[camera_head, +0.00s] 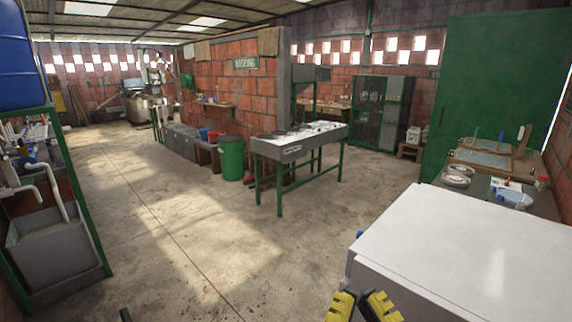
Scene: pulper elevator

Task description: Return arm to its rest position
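My gripper (361,302) shows at the bottom edge, right of centre, in the head view. Its two yellow-and-black fingers stand apart with a gap between them, and I see nothing held. The fingertips are close to the near left corner of a large white box-shaped top (470,245) in this view. I cannot tell whether they touch it.
A grey table on green legs (300,142) stands mid-room with a green barrel (231,158) beside it. A sink rack (50,240) is at the left. A green cabinet (490,75) and a cluttered counter (535,205) are at the right. The concrete floor (190,235) between is open.

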